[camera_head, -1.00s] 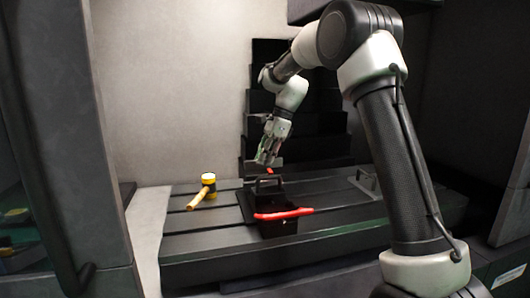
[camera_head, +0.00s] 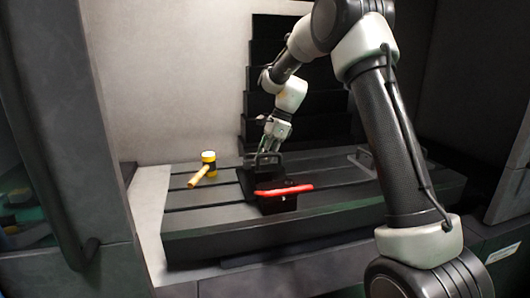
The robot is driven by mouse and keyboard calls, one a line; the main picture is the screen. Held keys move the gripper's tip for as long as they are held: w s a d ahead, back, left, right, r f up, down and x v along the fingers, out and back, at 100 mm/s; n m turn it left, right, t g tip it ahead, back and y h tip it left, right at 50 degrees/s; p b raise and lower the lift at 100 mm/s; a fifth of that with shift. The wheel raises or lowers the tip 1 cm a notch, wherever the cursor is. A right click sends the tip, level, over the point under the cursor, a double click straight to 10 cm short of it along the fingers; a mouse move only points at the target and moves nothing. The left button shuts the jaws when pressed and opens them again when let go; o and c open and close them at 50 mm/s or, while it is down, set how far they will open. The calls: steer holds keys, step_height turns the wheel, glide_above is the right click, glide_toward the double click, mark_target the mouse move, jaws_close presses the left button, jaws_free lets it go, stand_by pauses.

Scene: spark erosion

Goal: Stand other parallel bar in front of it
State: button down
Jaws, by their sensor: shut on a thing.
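My gripper (camera_head: 268,149) points down over the slotted dark table (camera_head: 330,220), just behind a black arched handle (camera_head: 263,158). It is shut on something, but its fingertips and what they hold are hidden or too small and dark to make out. The arched handle rises from a dark block with a red lever or handle (camera_head: 285,189) across its front. I cannot tell a parallel bar apart from the dark parts there.
A grey-black bracket (camera_head: 362,157) sits at the right rear. Dark stepped panels (camera_head: 290,40) stand behind the arm. The table's front right is clear.

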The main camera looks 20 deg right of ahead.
steer(key=shift+f, duration=0.25)
steer(key=c, duration=1.4)
jaws_free()
steer(key=shift+o, duration=0.2)
steer(key=shift+f, duration=0.1)
step_height(320, 180, up, 11)
